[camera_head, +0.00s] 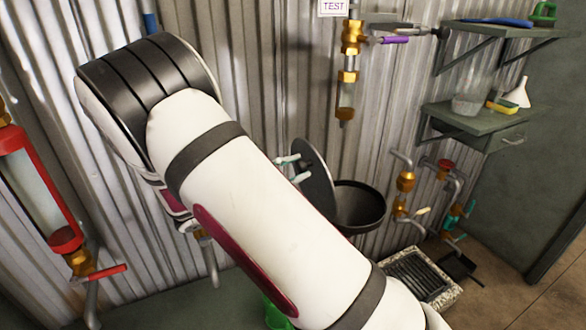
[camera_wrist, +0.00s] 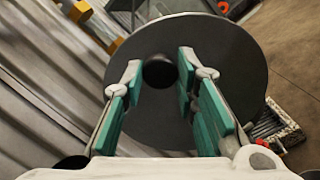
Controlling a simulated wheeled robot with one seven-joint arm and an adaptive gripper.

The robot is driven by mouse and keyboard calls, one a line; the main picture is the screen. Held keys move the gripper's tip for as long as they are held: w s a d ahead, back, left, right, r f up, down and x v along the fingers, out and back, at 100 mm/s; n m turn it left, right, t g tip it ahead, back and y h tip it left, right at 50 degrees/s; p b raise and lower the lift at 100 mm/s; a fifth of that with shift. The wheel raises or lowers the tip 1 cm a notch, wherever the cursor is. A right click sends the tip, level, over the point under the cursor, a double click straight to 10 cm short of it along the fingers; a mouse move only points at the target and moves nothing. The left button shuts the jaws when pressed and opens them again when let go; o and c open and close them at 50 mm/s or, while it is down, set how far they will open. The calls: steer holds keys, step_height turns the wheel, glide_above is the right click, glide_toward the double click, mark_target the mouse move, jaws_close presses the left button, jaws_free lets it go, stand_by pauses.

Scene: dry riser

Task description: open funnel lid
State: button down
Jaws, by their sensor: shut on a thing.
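The funnel (camera_head: 362,210) is a dark round bowl by the corrugated wall, right of my arm in the head view. Its dark disc lid (camera_head: 318,185) stands steeply tilted up at the funnel's left side, leaving the mouth uncovered. In the wrist view the lid (camera_wrist: 232,62) fills the middle, with a round black knob (camera_wrist: 160,73) on its face. My gripper (camera_wrist: 160,72) has its teal-padded fingers on either side of the knob and is shut on it. In the head view my gripper (camera_head: 294,168) shows only partly, behind my arm.
Brass pipes and valves (camera_head: 405,182) stand right of the funnel. A drain grate (camera_head: 425,275) lies on the floor below. Two wall shelves (camera_head: 480,118) are at the right, the lower with a white funnel (camera_head: 518,94). A red-capped sight glass (camera_head: 35,180) is at the left.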

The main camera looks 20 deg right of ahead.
steer(key=shift+a+f+h, duration=0.25)
steer(key=shift+a+h, duration=0.05)
steer(key=shift+a, duration=0.2)
steer(key=c, duration=1.3)
jaws_free()
steer(key=a, duration=0.4)
steer(key=a+f, duration=0.1)
steer(key=a, duration=0.3)
steer(key=a+f, duration=0.1)
steer(key=a, duration=0.2)
steer(key=shift+s+a+f, duration=0.15)
steer(key=shift+s+a, duration=0.1)
steer(key=shift+a, duration=0.15)
